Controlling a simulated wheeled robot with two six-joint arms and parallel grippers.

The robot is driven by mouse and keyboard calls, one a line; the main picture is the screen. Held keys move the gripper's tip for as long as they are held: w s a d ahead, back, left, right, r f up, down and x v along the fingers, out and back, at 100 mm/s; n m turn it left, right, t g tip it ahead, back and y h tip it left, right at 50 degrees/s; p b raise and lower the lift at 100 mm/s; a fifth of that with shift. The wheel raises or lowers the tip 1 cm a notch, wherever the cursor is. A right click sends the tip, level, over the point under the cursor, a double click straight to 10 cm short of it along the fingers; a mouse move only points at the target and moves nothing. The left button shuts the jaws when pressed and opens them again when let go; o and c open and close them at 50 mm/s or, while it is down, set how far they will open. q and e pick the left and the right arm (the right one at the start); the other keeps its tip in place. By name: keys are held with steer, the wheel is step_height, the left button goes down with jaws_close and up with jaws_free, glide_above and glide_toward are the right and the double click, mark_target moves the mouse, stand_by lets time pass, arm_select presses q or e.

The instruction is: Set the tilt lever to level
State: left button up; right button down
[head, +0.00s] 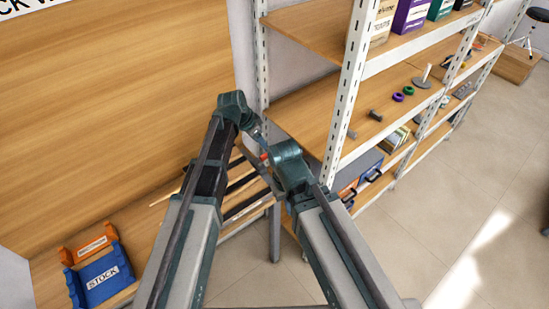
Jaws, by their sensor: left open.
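My left arm comes up from the bottom and bends near the middle of the head view. My left gripper (264,152) is beyond the bend, small and partly covered by my right arm, and is open. A small red spot shows close to it; I cannot tell whether it belongs to the gripper or to a lever. I cannot make out the tilt lever. My right arm's bend covers the area just right of the left gripper, and my right gripper is hidden behind it.
A shelving rack (345,110) with white posts stands at the right, with boxes and small parts on it. A wooden panel (110,110) fills the left. Blue (100,280) and orange (90,246) bins sit at lower left. The floor (450,210) at right is clear.

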arm_select(q)
steer(key=b+x, duration=1.1)
steer(key=x, duration=0.2)
steer(key=shift+f+b, duration=0.2)
steer(key=shift+b, duration=0.2)
steer(key=shift+a, duration=0.1)
steer(key=shift+c, duration=0.4)
jaws_close()
stand_by(0.4)
